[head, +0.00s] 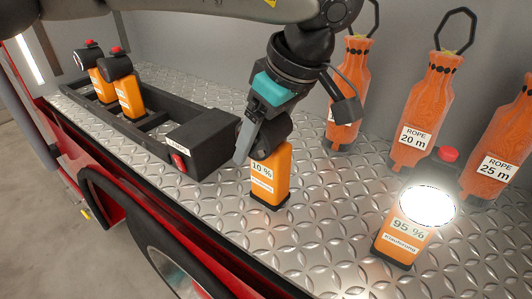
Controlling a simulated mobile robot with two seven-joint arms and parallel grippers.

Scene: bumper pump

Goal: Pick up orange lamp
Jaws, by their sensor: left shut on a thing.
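An orange lamp labelled 10 % (270,175) has a dark head and black base and is upright on or just above the metal deck; I cannot tell which. My left gripper (253,135) comes down from above and is shut on this lamp at its head. The gripper hides part of the head. A second orange lamp labelled 95 % (404,232) stands at the right with its light shining bright white and a red button on top. My right gripper is not in view.
A black charging rack (207,143) at the left holds two more orange lamps, the nearer one (130,97) and the farther one (102,86). The diamond-plate deck (325,215) is clear between the labelled lamps and ends at a red front edge.

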